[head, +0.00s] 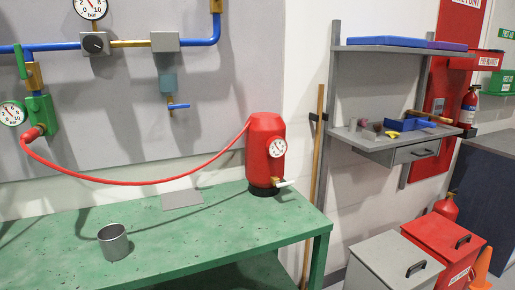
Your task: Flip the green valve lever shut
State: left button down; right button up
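The green lever (20,62) is at the upper left of the head view. It stands upright, close beside the brass valve body (34,76) on the vertical pipe run. The blue pipe (60,47) passes above the valve. A green block (42,113) sits below it, with a pressure gauge (12,113) on its left and a red hose fitting (34,133) at its lower left. Neither of my grippers is in view, and nothing touches the lever.
A red hose (140,183) sags from the block to a red tank (267,150) on the green bench (190,240). A metal cup (114,242) and a grey plate (182,199) also rest there. Shelves (385,150) and bins (395,262) stand at the right.

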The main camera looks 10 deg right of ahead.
aim_at(17, 47)
jog(key=u, duration=1)
jog(key=i+j, duration=0.1)
jog(key=j, duration=0.6)
jog(key=i+j, duration=0.15)
jog(key=j, duration=0.55)
jog(key=i+j+z, duration=0.1)
jog(key=j, duration=0.55)
